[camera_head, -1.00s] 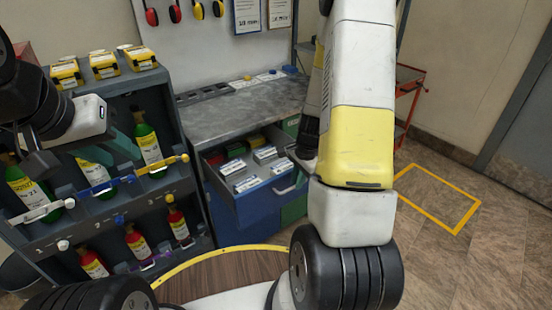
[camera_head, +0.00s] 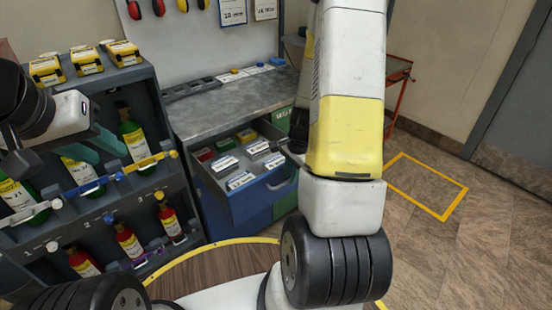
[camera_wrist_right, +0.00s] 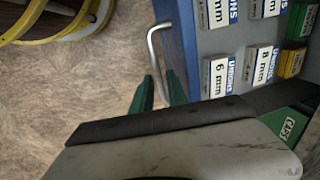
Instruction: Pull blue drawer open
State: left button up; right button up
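The blue drawer (camera_head: 262,207) stands pulled out from under the workbench, with several small labelled boxes inside. Its metal handle (camera_head: 281,181) is on the front. In the right wrist view the handle (camera_wrist_right: 153,45) runs down between the two green fingers of my right gripper (camera_wrist_right: 161,92). The fingers are apart, one on each side of the handle; whether they touch it is not clear. My right arm hides this gripper in the head view. My left gripper (camera_head: 95,149) is open and empty, in front of the bottle rack.
A dark rack (camera_head: 140,85) with several bottles and yellow boxes stands at the left. The grey workbench top (camera_head: 220,105) is behind the drawer. A round wooden surface (camera_head: 210,275) with a yellow rim lies in front. Floor at the right is free.

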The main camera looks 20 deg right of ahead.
notch_tip(320, 180, up, 8)
jog(key=s, duration=0.1)
jog(key=shift+s+d+f, duration=0.2)
jog(key=shift+d+f, duration=0.05)
jog(key=s+a+r+n+t, duration=0.1)
jog(key=s+a+r+n, duration=0.3)
jog(key=r, duration=0.4)
jog(key=s+a+r+n+t+y, duration=0.1)
jog(key=s+a+r+n, duration=0.3)
jog(key=r, duration=0.4)
jog(key=s+a+r+n+t, duration=0.2)
jog(key=s+a+r+n, duration=0.3)
jog(key=r, duration=0.3)
jog(key=shift+s+n, duration=0.55)
jog(key=shift+n, duration=0.15)
dwell(4.2)
